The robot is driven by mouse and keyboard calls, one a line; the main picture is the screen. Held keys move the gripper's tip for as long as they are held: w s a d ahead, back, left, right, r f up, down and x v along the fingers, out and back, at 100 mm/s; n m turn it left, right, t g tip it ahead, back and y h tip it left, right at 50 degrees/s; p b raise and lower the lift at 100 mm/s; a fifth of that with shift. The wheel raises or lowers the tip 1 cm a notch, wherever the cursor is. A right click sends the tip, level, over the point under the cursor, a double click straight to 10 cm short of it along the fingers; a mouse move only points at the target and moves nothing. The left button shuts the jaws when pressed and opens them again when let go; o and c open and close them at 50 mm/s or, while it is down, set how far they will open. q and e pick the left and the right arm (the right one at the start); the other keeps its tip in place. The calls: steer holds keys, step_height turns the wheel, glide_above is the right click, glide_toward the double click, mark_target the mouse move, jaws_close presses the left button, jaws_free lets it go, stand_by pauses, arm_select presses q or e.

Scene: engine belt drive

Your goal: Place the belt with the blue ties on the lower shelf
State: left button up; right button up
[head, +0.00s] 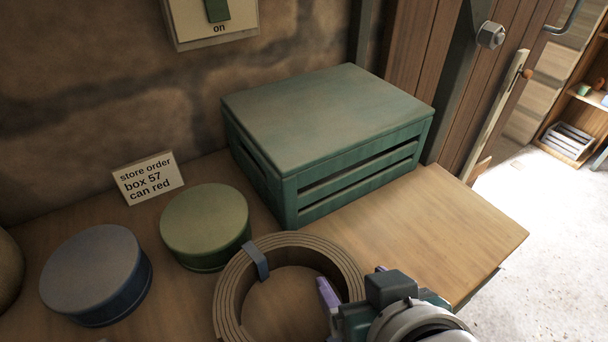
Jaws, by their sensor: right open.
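The belt (232,292) is a coiled brown band lying on the wooden bench top, cut off by the bottom edge of the head view. One blue tie (257,261) shows on its upper left side. My right gripper (354,281) is open at the belt's right side. One purple fingertip shows inside the ring and the other shows beyond its outer side, so the belt's wall appears to lie between them. Contact cannot be told. My left gripper is out of view. A shelf unit (588,100) stands far off at the right; which shelf is the lower one is unclear.
A green slatted crate (330,115) with a lid stands behind the belt. A green round tin (205,222) and a blue one (92,270) stand left. A note card (148,178) leans by the wall. The bench's right end (455,225) is clear.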

steer(key=shift+w+f, duration=0.15)
steer(key=shift+f, duration=0.05)
jaws_close()
stand_by(0.6)
steer(key=shift+r, duration=0.1)
stand_by(0.6)
